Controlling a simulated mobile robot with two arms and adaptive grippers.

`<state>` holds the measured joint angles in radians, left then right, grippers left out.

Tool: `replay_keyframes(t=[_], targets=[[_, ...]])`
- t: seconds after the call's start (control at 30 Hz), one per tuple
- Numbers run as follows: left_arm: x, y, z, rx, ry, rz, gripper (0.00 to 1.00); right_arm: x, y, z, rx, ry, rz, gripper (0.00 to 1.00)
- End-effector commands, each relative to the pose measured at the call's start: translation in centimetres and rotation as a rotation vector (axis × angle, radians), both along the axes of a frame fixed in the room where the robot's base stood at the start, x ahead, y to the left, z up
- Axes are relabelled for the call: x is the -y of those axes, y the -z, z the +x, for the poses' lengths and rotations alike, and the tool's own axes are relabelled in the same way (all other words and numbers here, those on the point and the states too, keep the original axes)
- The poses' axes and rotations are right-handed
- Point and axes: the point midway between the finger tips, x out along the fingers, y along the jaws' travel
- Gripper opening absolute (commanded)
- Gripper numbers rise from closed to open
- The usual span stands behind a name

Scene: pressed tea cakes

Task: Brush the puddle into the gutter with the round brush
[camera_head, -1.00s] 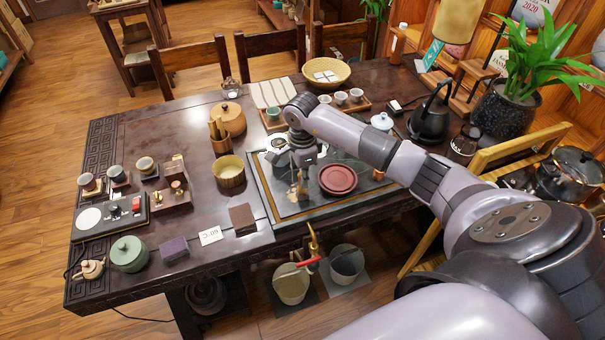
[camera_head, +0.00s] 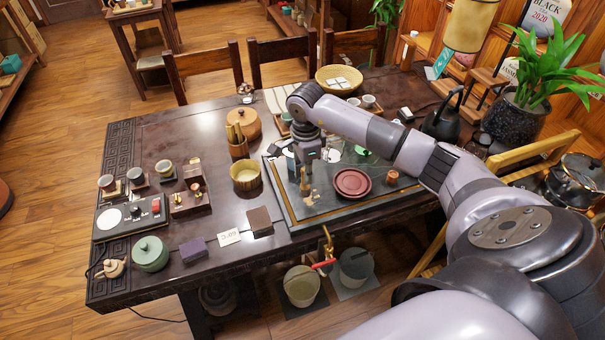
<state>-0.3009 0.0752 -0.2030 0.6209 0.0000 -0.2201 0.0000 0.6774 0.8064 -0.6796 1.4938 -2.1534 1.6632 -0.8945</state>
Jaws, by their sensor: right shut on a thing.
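The tea tray (camera_head: 335,207) is a dark slab with a lighter wooden edge on the near side of the table. My right gripper (camera_head: 307,163) points down over its left half and is shut on the round brush (camera_head: 307,188). The brush's pale brown lower end is at or just above the slab; contact cannot be told. A pale shiny patch on the slab behind the gripper may be the puddle, but I cannot tell. The gutter is not clearly made out. My left gripper is out of view.
A dark red dish (camera_head: 352,183) sits on the tray just right of the brush, with a small copper-coloured cup (camera_head: 392,175) beyond it. A bamboo-coloured bowl (camera_head: 246,176) stands left of the tray. Two buckets (camera_head: 301,286) stand below the table's front edge.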

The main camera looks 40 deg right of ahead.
Motion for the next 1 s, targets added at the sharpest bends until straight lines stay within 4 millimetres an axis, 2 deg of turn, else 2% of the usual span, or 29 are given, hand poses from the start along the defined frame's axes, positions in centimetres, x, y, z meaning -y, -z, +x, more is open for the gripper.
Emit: replay_keyframes(t=[0.1,0.3,1.0], targets=[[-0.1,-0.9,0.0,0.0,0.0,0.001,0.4,0.4,-1.4,0.0,0.002,0.004,-0.002,0.0],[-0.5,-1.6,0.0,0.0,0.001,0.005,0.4,0.8,-2.8,-0.1,0.001,0.009,-0.001,0.0],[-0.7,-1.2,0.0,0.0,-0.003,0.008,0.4,0.6,-2.9,0.0,0.004,-0.029,-0.001,0.0]])
